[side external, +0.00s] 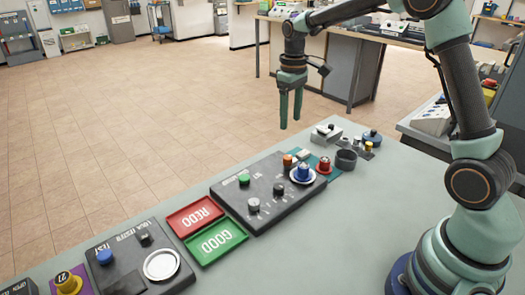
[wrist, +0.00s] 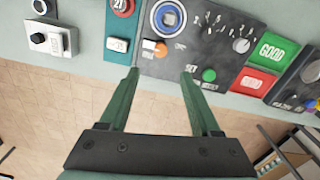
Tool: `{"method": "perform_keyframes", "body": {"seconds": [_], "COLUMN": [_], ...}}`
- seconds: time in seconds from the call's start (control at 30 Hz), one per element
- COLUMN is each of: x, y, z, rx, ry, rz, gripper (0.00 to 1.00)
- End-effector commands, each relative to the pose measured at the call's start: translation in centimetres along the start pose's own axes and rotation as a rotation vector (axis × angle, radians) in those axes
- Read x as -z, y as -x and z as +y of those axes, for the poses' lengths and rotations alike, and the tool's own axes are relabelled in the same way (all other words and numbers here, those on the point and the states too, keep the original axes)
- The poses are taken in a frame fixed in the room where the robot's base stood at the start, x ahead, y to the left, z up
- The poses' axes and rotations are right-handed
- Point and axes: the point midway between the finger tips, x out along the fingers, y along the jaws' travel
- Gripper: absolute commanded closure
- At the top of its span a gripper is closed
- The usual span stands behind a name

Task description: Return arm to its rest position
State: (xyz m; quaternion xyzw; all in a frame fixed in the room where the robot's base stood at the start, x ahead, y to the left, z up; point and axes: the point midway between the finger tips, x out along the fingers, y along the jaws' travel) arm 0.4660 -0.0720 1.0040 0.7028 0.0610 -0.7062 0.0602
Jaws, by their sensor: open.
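My gripper (side external: 291,109) hangs from my raised arm, pointing down above the far edge of the workbench. Its two green fingers are apart with nothing between them. In the wrist view my gripper (wrist: 160,75) shows both fingers spread, with the bench edge and tiled floor beyond. The fingers touch nothing that I can see. A black control panel (side external: 265,215) lies on the bench below and nearer than the gripper.
A red REDO tray (side external: 195,215) and a green GOOD tray (side external: 215,241) sit beside the panel. Another dark panel (side external: 125,262) lies at the front left. Small fixtures, including a black cup (side external: 346,159), stand at the right. Air around the gripper is clear.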

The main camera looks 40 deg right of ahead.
Motion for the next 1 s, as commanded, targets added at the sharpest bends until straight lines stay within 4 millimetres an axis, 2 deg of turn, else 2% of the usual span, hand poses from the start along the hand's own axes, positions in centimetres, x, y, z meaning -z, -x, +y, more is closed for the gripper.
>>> {"method": "perform_keyframes", "body": {"seconds": [0.17,0.27,0.4,0.63,0.8,1.0], "x": [-0.4,-1.2,-3.4,-7.7,-10.9,-14.4], "y": [0.8,2.4,5.1,8.0,8.8,8.6], "z": [-0.4,-1.2,-2.9,-5.6,-7.4,-9.1], "rx": [-0.005,-0.016,-0.033,-0.051,-0.056,-0.052], "ry": [-0.004,-0.015,-0.038,-0.079,-0.109,-0.142], "rz": [0.017,0.051,0.120,0.238,0.327,0.426], "gripper": [0.36,0.36,0.36,0.36,0.36,0.36]}}
